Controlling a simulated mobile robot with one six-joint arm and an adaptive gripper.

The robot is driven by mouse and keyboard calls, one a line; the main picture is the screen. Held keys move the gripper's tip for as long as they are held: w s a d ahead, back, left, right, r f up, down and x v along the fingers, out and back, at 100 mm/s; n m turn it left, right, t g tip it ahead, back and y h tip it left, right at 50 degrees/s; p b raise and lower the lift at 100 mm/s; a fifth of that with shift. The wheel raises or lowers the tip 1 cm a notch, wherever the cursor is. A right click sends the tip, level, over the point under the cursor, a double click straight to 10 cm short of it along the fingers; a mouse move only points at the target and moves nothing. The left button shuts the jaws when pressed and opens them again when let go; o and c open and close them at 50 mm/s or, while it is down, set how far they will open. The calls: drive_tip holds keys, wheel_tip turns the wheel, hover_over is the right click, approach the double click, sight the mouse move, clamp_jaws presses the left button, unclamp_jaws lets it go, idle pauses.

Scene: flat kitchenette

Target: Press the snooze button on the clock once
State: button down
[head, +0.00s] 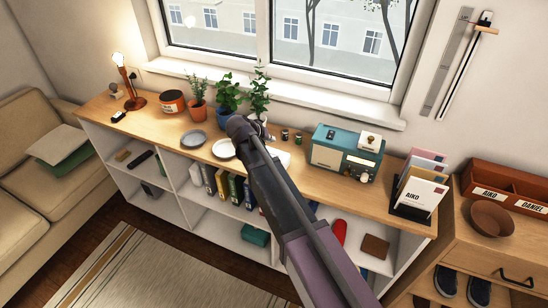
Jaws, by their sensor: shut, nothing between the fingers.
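No clock can be made out for certain. A teal box with a cream front (345,153), like a radio or clock radio, stands on the right part of the wooden sideboard top (300,171). A small white block with a round dark detail (369,139) sits on its top; I cannot tell if it is a clock or a button. My gripper (267,131) shows only in part past my dark wrist, shut and empty, over the sideboard near the plants. It is left of the teal box and apart from it in the picture.
Potted plants (197,110), a grey plate (194,139), a white plate (223,149) and small jars (285,134) stand near my wrist. A lamp (128,78) is far left. A letter rack (411,210) stands right of the teal box. The window (290,40) is behind.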

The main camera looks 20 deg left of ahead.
sight(275, 149)
drive_tip(key=shift+f+b, duration=1.2)
drive_tip(key=shift+f, duration=0.35)
drive_tip(key=shift+f+b, duration=0.75)
idle(1.3)
drive_tip(key=shift+r, duration=0.2)
drive_tip(key=shift+r+p, duration=0.6)
drive_tip(key=shift+p, duration=0.2)
drive_tip(key=shift+r, duration=0.1)
drive_tip(key=shift+r+p, duration=2.4)
drive_tip(key=shift+p, duration=0.1)
drive_tip(key=shift+d, duration=0.1)
